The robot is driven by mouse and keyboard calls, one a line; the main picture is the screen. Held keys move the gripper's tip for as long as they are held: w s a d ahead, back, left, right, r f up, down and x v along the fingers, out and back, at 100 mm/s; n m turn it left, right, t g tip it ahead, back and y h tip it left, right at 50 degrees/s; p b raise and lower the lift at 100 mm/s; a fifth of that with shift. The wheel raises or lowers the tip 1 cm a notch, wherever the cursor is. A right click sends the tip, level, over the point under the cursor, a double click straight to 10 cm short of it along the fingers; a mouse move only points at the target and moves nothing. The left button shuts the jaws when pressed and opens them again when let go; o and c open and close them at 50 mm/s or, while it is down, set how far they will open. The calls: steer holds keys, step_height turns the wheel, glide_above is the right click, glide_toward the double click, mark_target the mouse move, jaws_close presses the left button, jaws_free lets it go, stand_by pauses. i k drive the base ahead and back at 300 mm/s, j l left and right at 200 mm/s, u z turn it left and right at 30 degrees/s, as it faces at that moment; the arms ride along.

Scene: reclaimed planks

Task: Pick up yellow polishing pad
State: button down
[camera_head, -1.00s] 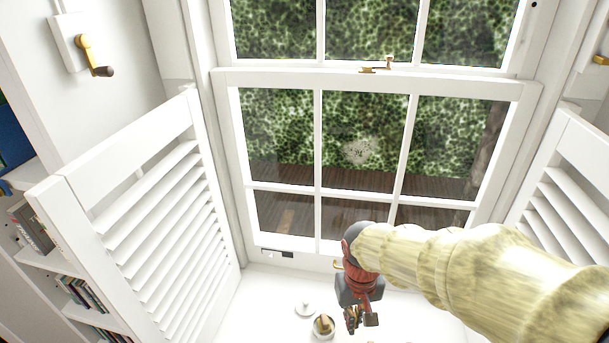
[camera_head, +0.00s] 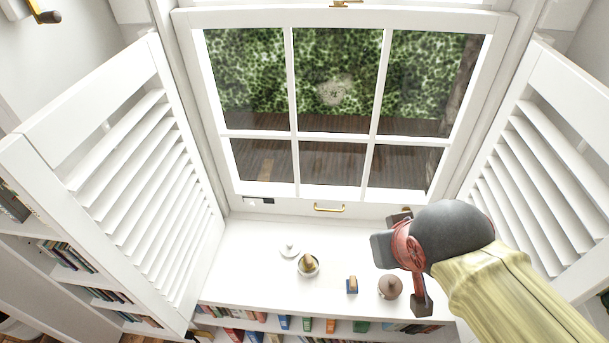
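A small yellowish-tan piece (camera_head: 308,261), which looks like the yellow polishing pad, sits in a small white bowl (camera_head: 301,271) on the white window ledge. It is small in view, so I cannot be sure what it is. My gripper (camera_head: 411,260) is above the right part of the ledge, to the right of the bowl and well apart from it. Its two fingers look spread, one towards the window and one towards the ledge's front. I see nothing held. My wrist hides part of the ledge behind it.
A white lidded dish (camera_head: 289,250), a small blue and brown block (camera_head: 352,285) and a round brown pot (camera_head: 390,287) stand on the ledge (camera_head: 250,285). Louvred shutters (camera_head: 150,190) flank it on both sides. The window (camera_head: 330,160) is behind, and books line the shelf below.

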mark_target(307, 263)
steer(key=l+u, duration=0.25)
steer(key=u, duration=0.15)
steer(key=l+u, duration=0.35)
steer(key=i+j, duration=0.05)
